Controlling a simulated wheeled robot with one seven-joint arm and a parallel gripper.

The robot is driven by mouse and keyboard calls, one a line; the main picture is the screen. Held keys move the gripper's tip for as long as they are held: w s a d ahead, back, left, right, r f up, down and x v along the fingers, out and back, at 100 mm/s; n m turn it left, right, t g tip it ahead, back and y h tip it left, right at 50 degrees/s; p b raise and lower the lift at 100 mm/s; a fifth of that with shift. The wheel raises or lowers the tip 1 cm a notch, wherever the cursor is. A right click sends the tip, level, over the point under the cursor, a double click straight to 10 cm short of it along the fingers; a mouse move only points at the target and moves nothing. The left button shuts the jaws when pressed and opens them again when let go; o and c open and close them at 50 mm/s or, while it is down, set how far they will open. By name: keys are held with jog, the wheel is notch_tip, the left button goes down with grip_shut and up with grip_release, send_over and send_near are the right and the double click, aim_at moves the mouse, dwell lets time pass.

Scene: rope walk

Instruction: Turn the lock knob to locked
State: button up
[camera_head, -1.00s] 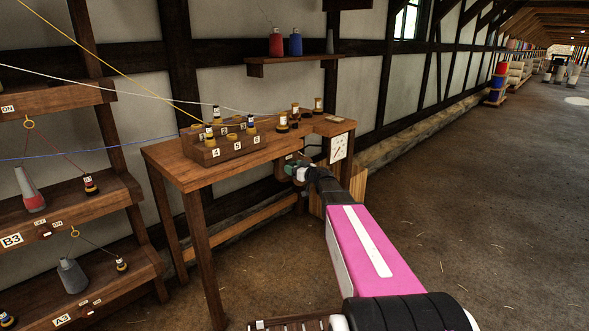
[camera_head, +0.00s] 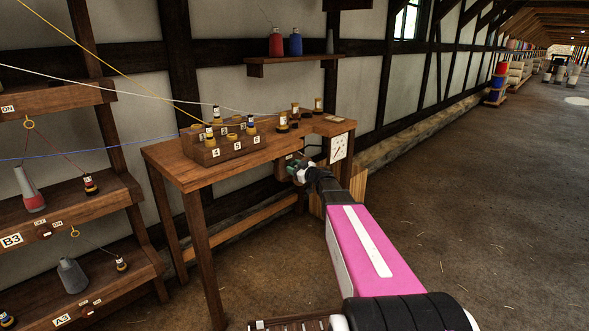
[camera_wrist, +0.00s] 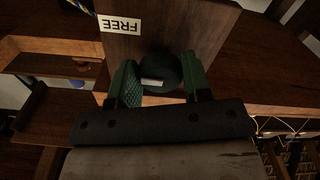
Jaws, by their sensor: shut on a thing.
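The lock knob (camera_wrist: 160,70) is round and dark, with a pale bar mark on its face. It sits on a wooden panel (camera_wrist: 160,35) that carries a white FREE label (camera_wrist: 122,24), upside down in the wrist view. My gripper (camera_wrist: 155,84) has one green finger on each side of the knob and is shut on it. In the head view my gripper (camera_head: 298,170) is at the wooden lock box (camera_head: 283,166) under the table's right end. The knob is hidden there. No locked label can be made out in the wrist view.
The wooden table (camera_head: 168,160) carries a numbered bobbin rack (camera_head: 205,155) and several spools. A white dial (camera_head: 339,147) stands just right of my gripper. Shelves (camera_head: 95,200) with cones and strung yarns are at the left. The floor (camera_head: 480,200) at the right is open.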

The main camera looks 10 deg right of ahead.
jog(key=n, duration=0.4)
jog(key=shift+n, duration=0.3)
jog(key=n, duration=0.4)
jog(key=shift+n, duration=0.3)
jog(key=n, duration=0.4)
jog(key=shift+n, duration=0.3)
jog(key=shift+r+n, duration=0.1)
jog(key=shift+n, duration=2.1)
jog(key=o, duration=0.9)
jog(key=shift+d, duration=0.1)
